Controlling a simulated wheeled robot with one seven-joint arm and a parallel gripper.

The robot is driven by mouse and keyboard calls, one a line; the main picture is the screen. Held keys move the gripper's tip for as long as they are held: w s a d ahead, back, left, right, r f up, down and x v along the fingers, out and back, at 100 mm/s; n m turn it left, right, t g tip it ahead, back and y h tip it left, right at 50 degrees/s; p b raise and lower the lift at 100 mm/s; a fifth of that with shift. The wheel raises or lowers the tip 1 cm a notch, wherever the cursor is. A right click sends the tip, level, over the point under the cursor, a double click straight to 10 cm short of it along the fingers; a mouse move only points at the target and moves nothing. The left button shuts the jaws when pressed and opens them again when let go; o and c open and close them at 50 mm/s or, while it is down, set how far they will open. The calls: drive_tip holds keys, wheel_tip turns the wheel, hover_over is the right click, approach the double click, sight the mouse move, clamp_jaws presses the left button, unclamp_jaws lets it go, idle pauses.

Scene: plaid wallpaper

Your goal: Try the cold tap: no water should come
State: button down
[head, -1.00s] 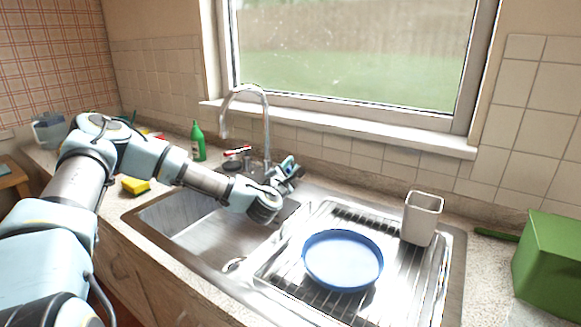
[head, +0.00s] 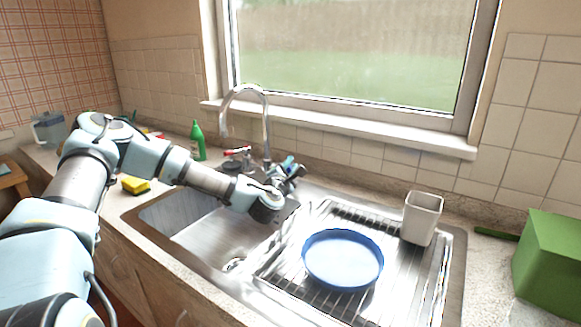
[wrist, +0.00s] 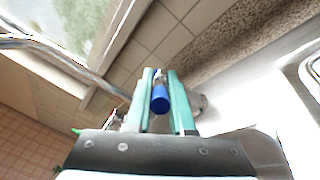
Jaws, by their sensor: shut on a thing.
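The chrome tap with its tall curved spout (head: 267,125) stands behind the sink (head: 205,240). Its blue-marked cold handle (wrist: 160,98) lies between the two teal fingers of my gripper (wrist: 161,74) in the wrist view. My gripper (head: 287,171) is shut on this handle, at the right side of the tap base in the head view, and hides most of it there. The red-marked hot handle (head: 237,151) is free on the left side. No water is visible under the spout's mouth, which is over the sink.
A blue plate (head: 342,260) and a beige cup (head: 421,218) are on the drainer rack at the right. A green bottle (head: 198,142), a yellow sponge (head: 136,185) and a clear jug (head: 48,130) stand on the left counter. A green box (head: 548,265) is at the far right.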

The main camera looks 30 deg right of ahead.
drive_tip(key=shift+s+d+n+t+y, duration=0.1)
drive_tip(key=shift+d+n+t+y, duration=0.1)
drive_tip(key=shift+n+t+y, duration=0.15)
drive_tip(key=c, duration=0.8)
unclamp_jaws()
drive_tip(key=b+v, duration=0.4)
drive_tip(key=v, duration=0.6)
drive_tip(key=shift+s+a, duration=0.2)
drive_tip(key=shift+s, duration=0.15)
drive_tip(key=shift+r, duration=0.1)
